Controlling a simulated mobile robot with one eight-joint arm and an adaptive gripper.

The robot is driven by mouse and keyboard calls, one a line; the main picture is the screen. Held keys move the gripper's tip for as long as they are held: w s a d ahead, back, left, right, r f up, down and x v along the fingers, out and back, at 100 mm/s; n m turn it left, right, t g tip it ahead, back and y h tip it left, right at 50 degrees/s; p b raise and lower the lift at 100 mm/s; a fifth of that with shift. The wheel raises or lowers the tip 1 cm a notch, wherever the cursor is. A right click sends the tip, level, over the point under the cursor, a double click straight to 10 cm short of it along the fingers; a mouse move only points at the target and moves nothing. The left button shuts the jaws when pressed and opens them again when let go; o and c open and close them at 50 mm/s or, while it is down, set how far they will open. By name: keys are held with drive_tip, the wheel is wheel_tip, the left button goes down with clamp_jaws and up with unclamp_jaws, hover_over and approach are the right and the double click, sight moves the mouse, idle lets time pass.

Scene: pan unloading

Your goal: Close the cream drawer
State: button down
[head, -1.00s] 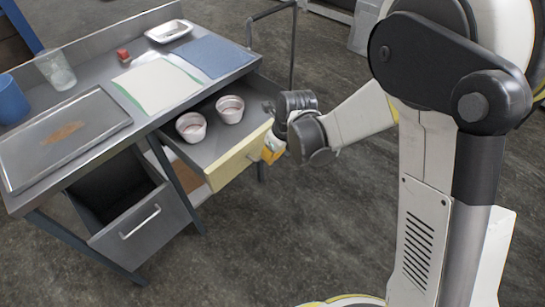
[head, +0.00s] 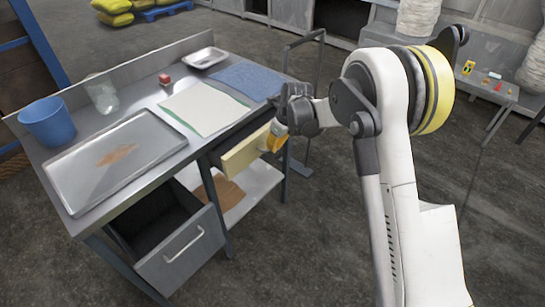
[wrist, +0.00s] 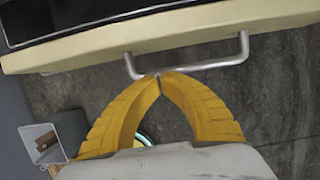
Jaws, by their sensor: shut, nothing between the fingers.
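The cream drawer (head: 244,151) is at the right end of the metal workbench in the head view. It sticks out a little from under the worktop. In the wrist view its cream front (wrist: 90,45) crosses the top, with a dark strip of the opening behind it. Its metal bar handle (wrist: 205,66) faces me. My gripper (head: 274,137) is at the drawer's front. In the wrist view its yellow fingers (wrist: 159,76) are shut with their tips together at the handle bar. I cannot tell whether they touch it. The drawer's contents are hidden in the head view.
A grey drawer (head: 182,243) stands open lower left under the bench.

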sight(264, 134)
drive_tip(key=shift+w+a, duration=2.15)
